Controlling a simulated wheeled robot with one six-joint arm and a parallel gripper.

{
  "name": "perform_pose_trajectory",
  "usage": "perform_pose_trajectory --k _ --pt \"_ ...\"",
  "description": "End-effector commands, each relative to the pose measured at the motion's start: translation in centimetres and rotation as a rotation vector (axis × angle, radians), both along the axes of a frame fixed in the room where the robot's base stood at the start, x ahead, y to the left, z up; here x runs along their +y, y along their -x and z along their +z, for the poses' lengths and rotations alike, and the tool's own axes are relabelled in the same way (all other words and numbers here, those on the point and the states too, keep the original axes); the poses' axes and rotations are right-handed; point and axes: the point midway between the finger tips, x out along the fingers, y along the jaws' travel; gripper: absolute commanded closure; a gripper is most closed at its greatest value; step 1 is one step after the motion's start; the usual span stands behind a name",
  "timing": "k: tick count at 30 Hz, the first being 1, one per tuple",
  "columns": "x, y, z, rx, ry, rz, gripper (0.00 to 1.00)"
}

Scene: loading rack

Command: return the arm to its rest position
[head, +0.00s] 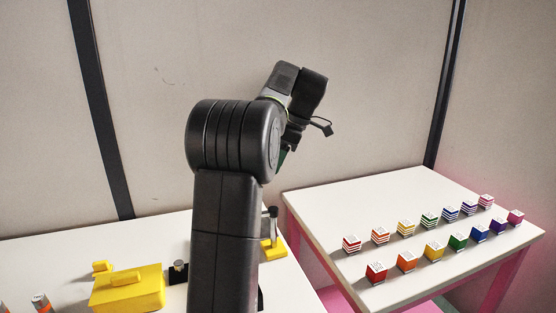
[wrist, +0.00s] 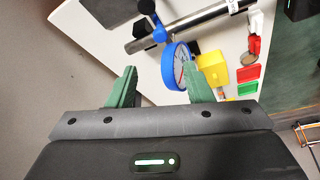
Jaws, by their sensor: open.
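My arm rises in the middle of the head view and bends over at the top. My gripper (wrist: 158,88) shows in the wrist view with its two green fingers apart and nothing between them. In the head view only a bit of green finger shows beside the arm, and the rest is hidden. The gripper is in the air, above and apart from the white table.
The left table (head: 160,232) carries a yellow box (head: 127,290) and a yellow stand (head: 272,248). The right table (head: 400,190) bears two rows of coloured cubes. The wrist view shows a blue round object (wrist: 174,66), a metal tube (wrist: 190,25) and a yellow block (wrist: 213,68).

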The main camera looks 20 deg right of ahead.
Motion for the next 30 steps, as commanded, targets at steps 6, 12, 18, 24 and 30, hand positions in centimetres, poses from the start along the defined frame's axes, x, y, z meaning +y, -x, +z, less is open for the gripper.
perform_pose_trajectory --k 6,12,18,24,30 --pt "0.0 0.0 0.0 0.000 0.000 0.000 0.54" --pt "0.2 -0.1 -0.4 0.001 -0.002 0.001 0.54" --pt "1.1 -0.5 -2.8 0.004 -0.003 0.002 0.54" --pt "2.5 -1.1 -6.5 0.005 -0.003 0.002 0.54" --pt "3.8 -1.8 -9.9 0.004 -0.003 0.002 0.54"
